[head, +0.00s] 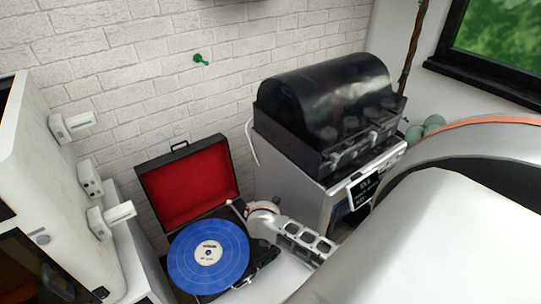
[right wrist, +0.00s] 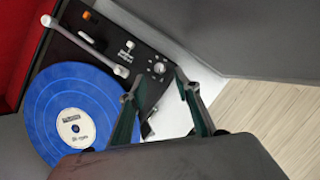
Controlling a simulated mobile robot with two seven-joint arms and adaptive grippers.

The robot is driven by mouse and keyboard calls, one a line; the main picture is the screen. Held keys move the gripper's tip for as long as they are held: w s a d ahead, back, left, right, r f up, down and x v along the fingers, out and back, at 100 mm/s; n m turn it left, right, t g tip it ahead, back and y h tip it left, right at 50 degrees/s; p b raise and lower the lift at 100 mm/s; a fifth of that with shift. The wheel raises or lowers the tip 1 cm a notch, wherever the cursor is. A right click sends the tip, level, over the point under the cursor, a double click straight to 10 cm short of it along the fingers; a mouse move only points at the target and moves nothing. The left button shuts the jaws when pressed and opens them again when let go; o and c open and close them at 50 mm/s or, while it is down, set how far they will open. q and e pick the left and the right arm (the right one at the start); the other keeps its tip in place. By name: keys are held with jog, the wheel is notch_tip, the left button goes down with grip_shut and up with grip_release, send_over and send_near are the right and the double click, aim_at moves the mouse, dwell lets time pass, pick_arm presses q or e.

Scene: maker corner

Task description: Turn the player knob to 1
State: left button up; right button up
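The record player (head: 222,212) is an open case with a red-lined lid and a blue record (head: 208,256) on its platter. In the right wrist view, its black deck (right wrist: 112,42) carries a small round silver knob (right wrist: 158,68) with pale marks around it. The knob's setting is too small to read. My right gripper (right wrist: 155,88) is open and empty, its two fingertips apart, with the knob just beyond the gap between them. I see no contact with it. In the head view the knob cannot be made out near my right arm. My left gripper is not in view.
A grey machine with a dark domed cover (head: 330,95) stands right of the player. A white cabinet (head: 60,190) stands at the left.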

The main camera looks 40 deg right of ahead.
jog(key=shift+x, duration=3)
grip_shut()
